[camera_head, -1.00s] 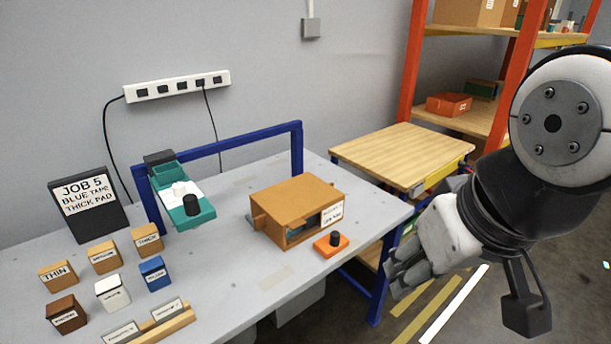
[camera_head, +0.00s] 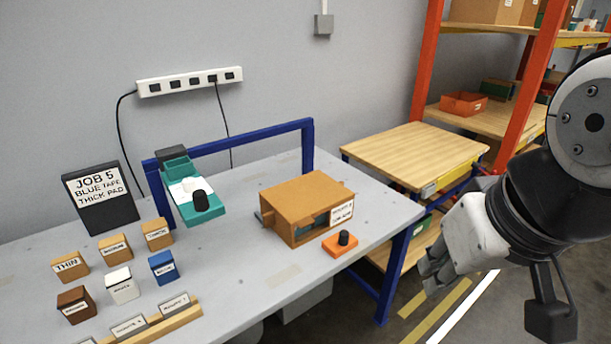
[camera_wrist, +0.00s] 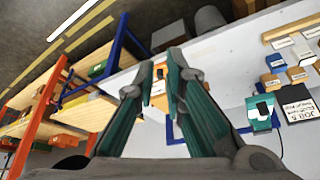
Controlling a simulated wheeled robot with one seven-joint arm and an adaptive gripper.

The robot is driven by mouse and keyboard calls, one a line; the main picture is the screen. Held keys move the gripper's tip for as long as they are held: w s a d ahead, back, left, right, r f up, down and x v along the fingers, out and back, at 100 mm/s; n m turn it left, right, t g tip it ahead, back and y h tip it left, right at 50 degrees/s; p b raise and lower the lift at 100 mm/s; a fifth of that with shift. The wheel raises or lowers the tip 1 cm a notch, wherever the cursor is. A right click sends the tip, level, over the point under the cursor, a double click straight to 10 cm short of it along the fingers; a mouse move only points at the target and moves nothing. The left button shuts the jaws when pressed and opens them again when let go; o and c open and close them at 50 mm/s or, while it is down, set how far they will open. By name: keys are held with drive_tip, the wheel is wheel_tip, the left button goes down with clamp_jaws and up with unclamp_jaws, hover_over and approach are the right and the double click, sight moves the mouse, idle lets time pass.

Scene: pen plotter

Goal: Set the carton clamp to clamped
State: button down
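A brown carton-like box (camera_head: 307,208) with an open front and a white label stands on the grey table. A small orange block with a black knob (camera_head: 341,244) sits at its front right corner. I cannot tell for sure which part is the carton clamp; a small lever-like piece (camera_head: 264,218) shows at the box's left side. My gripper (camera_head: 432,268) is right of the table's edge, apart from the box and empty. In the wrist view my gripper (camera_wrist: 160,85) has its two fingers apart, with part of an orange-brown thing showing beyond them.
A teal device with a black knob (camera_head: 200,203) stands left of the box. A sign reading JOB 5, BLUE TAPE, THICK PAD (camera_head: 100,196) stands at the back left. Several small labelled blocks stand at the left front. A wooden-topped side table (camera_head: 415,150) and orange shelving are at the right.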

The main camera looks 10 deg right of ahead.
drive_tip(key=w+a+f+m+y+p, duration=0.1)
drive_tip(key=w+a+f+m+y, duration=0.15)
drive_tip(key=w+m, duration=0.6)
drive_tip(key=w+a+f+m+y, duration=0.1)
drive_tip(key=w+f+m, duration=0.2)
drive_tip(key=w+m, duration=0.55)
drive_tip(key=w+d+f+m+h, duration=0.1)
drive_tip(key=w+d+f+m, duration=0.2)
drive_tip(key=w+f+m, duration=0.3)
drive_tip(key=w+d+f+m+h+p, duration=0.1)
drive_tip(key=w+d+f+m, duration=0.3)
drive_tip(key=f+m, duration=0.5)
wheel_tip(320, 180, down, 3)
drive_tip(key=w, duration=0.2)
drive_tip(key=shift+w+d+g, duration=0.3)
drive_tip(key=shift+w, duration=0.1)
approach(352, 244)
drive_tip(key=shift+s+a+f, duration=0.1)
drive_tip(key=shift+a+f, duration=0.35)
drive_tip(key=shift+f, duration=0.4)
drive_tip(key=shift+s+a+f, duration=0.1)
drive_tip(key=shift+a+f, duration=0.3)
drive_tip(key=shift+f, duration=0.4)
drive_tip(key=shift+s+a+f, duration=0.1)
drive_tip(key=shift+a+f, duration=0.35)
drive_tip(key=shift+f, duration=0.4)
